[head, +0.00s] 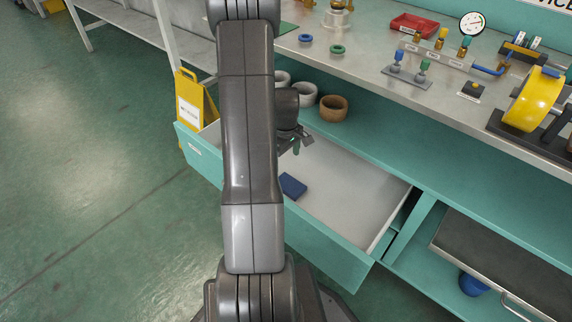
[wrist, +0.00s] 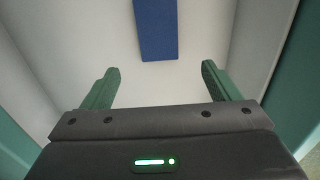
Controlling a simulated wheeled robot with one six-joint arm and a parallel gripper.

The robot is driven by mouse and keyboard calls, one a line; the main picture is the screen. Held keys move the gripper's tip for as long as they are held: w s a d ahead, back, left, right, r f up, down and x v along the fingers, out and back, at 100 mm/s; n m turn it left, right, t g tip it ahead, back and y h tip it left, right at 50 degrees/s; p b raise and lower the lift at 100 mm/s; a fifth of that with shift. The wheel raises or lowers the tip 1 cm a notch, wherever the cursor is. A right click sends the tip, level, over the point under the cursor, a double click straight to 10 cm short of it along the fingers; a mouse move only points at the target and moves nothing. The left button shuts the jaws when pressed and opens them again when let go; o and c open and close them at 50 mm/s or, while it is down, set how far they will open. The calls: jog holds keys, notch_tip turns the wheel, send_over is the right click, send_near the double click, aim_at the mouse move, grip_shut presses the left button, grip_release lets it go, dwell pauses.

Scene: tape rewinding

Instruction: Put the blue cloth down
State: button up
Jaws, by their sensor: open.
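The blue cloth (head: 292,186) is a small flat folded piece. It lies on the bare floor of the open teal drawer (head: 335,182), near the drawer's front. In the wrist view the cloth (wrist: 156,28) shows as a blue strip at the top, beyond the fingertips and apart from them. My gripper (wrist: 157,70) is open, with nothing between its two green fingers. In the head view my gripper (head: 300,142) is above the back part of the drawer, partly hidden by my own arm.
Several rolls, one of them brown (head: 334,108), stand on the shelf behind the drawer. A yellow sign (head: 196,100) stands at the drawer's left end. The bench top (head: 350,68) overhangs behind and carries fittings and a yellow reel (head: 532,100). The drawer floor right of the cloth is clear.

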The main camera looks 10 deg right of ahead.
jog(key=shift+r, duration=1.15)
dwell(0.4)
